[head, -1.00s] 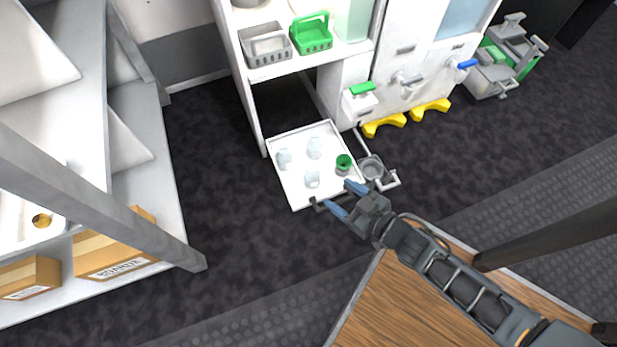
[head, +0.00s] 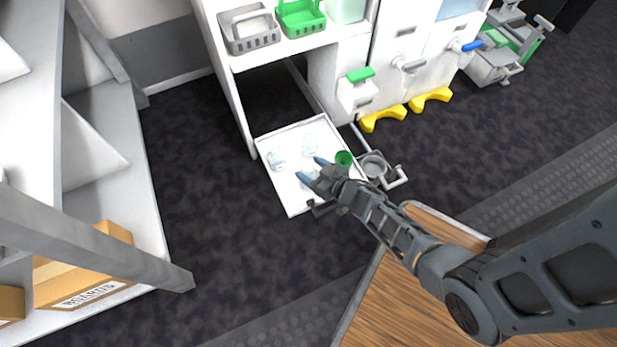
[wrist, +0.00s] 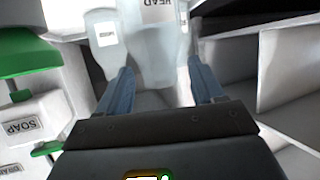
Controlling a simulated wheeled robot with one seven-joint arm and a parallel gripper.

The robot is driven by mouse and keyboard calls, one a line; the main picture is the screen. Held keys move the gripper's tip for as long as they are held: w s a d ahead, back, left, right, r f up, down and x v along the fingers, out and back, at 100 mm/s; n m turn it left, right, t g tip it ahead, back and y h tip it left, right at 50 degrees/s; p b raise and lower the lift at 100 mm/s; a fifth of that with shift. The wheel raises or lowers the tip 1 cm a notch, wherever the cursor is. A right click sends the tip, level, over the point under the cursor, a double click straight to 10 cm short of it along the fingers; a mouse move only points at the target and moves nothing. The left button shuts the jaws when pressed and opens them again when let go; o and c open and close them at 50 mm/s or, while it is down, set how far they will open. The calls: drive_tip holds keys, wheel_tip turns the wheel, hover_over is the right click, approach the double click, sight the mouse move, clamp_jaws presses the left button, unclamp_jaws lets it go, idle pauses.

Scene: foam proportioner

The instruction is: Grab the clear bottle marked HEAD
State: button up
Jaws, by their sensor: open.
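The clear bottle marked HEAD (wrist: 155,50) stands large and centred in the wrist view, its label reading upside down. In the head view it (head: 311,180) is in the white pull-out tray (head: 296,207), partly covered by my gripper (head: 308,169). My gripper is open, and in the wrist view its blue fingers (wrist: 158,72) are on either side of the bottle's lower part in the picture. I cannot tell whether they touch it. A second clear bottle (wrist: 104,38) with a small label is to the left. Another labelled one is partly hidden at the right.
Two more clear bottles, one at left (head: 277,160) and one at the back (head: 310,145), and a green cup (head: 344,158) share the tray. The white cabinet (head: 225,95) rises behind it. A grey shelf unit (head: 120,160) stands left, with open dark floor between.

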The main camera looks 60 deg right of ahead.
sight(305, 165)
drive_tip(key=b+x, duration=0.1)
drive_tip(key=x, duration=0.1)
drive_tip(key=shift+w+d+f, duration=0.15)
drive_tip(key=shift+w+f, duration=0.05)
drive_tip(key=shift+w, duration=0.5)
drive_tip(key=shift+c, duration=0.4)
clamp_jaws()
